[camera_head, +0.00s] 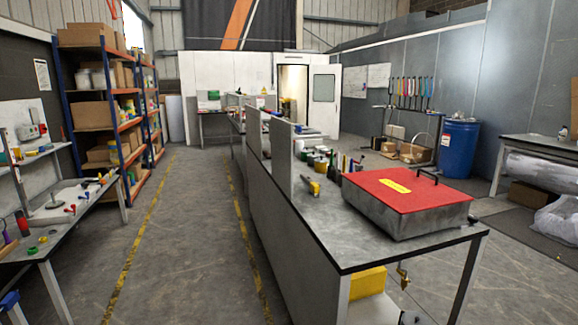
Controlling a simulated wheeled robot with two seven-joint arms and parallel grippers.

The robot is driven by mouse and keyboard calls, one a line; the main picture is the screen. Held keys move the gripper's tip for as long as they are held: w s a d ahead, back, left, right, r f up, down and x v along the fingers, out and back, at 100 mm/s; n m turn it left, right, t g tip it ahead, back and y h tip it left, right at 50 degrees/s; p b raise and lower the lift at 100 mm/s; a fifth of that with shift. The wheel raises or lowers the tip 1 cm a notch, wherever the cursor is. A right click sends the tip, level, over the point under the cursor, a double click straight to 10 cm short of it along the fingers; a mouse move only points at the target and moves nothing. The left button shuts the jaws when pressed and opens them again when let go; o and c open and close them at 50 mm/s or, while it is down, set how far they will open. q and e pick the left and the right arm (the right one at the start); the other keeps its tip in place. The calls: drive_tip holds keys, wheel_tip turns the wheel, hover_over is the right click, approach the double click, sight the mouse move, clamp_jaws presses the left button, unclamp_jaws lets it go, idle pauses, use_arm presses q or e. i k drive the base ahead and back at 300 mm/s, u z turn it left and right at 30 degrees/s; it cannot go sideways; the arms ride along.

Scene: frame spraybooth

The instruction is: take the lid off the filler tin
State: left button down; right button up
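I cannot make out for sure which thing is the filler tin. Several small tins and pots (320,160) stand close together on the middle bench (345,232), too small to tell their lids. Nearer on the same bench is a wide grey metal box with a red lid (412,187), which lies flat and closed. The lid has a black handle and a yellow label. Neither of my grippers is in view.
A walkway between yellow floor lines (139,240) runs clear left of the bench. A side bench (62,222) with small coloured items and blue shelving (97,115) stand at left. A blue drum (458,143) and another table (537,147) stand at right.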

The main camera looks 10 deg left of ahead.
sight(320, 167)
drive_tip(key=u, duration=1.45)
drive_tip(key=i, duration=5.8)
drive_tip(key=z, duration=3)
